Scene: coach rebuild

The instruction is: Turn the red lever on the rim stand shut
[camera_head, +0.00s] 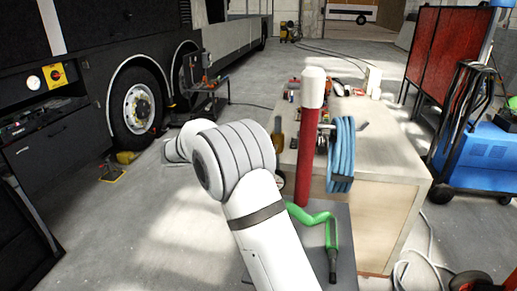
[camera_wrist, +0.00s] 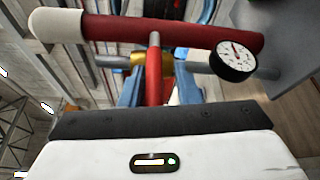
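The rim stand is a red post (camera_head: 306,150) with a white cap, in the head view right of my arm. In the wrist view the post (camera_wrist: 200,35) lies across the top, its white cap at the left. Below it are a grey pipe with a brass valve body (camera_wrist: 122,60) and a round gauge (camera_wrist: 233,55). The red lever (camera_wrist: 154,80) points toward my gripper, across the pipe. My gripper (camera_wrist: 158,80) has its bluish fingers apart, one on each side of the lever, with gaps visible. Contact cannot be told. The head view hides my gripper.
A blue coiled hose (camera_head: 342,155) hangs just right of the post, by a workbench (camera_head: 385,190). A bus (camera_head: 100,70) stands at left. Open floor (camera_head: 150,225) lies left of my arm.

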